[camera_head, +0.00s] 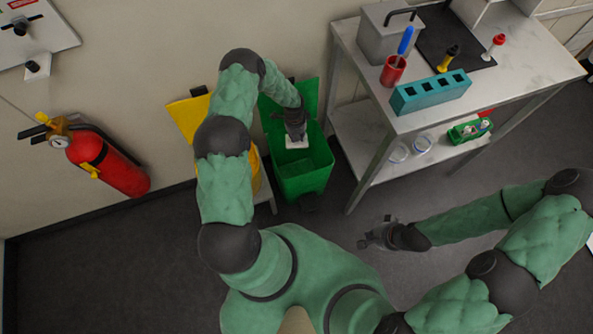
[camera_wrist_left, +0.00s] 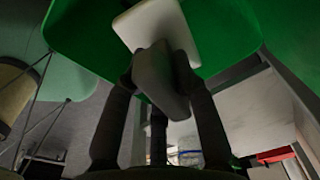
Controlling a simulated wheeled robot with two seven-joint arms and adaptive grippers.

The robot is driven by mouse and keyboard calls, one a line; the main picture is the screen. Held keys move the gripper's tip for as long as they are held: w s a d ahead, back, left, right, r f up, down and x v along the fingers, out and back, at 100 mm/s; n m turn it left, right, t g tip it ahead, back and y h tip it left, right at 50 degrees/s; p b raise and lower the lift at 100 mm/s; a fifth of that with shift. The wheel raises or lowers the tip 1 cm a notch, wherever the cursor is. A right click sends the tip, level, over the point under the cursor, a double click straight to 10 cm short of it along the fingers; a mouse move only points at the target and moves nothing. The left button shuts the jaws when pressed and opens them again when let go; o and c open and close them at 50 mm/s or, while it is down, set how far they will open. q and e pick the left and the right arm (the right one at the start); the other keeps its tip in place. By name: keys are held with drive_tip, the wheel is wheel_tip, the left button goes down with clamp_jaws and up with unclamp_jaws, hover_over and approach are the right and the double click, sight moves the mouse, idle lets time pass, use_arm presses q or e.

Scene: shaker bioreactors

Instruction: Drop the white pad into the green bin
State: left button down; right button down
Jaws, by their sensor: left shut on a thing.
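The white pad (camera_head: 297,142) is at the mouth of the green bin (camera_head: 306,178), under my left gripper (camera_head: 296,136). In the left wrist view the pad (camera_wrist_left: 160,25) shows as a pale square, with a grey block-like part below it between the fingers of my left gripper (camera_wrist_left: 162,75). That gripper is shut on the pad. The green bin (camera_wrist_left: 80,40) fills the background behind the pad there. The bin's lid stands open against the wall. My right gripper (camera_head: 375,236) is over the floor, away from the bin; its finger opening is unclear.
A yellow bin (camera_head: 188,118) with a raised lid stands left of the green bin, partly hidden by my left arm. A metal table (camera_head: 440,112) with a teal rack (camera_head: 430,93) and red cup (camera_head: 393,70) stands right. A red fire extinguisher (camera_head: 108,163) hangs on the left wall.

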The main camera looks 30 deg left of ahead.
use_arm(q)
drive_tip(key=c, duration=0.9)
unclamp_jaws()
drive_tip(key=r, duration=1.2)
drive_tip(key=shift+s+a, duration=0.2)
drive_tip(key=shift+a, duration=0.05)
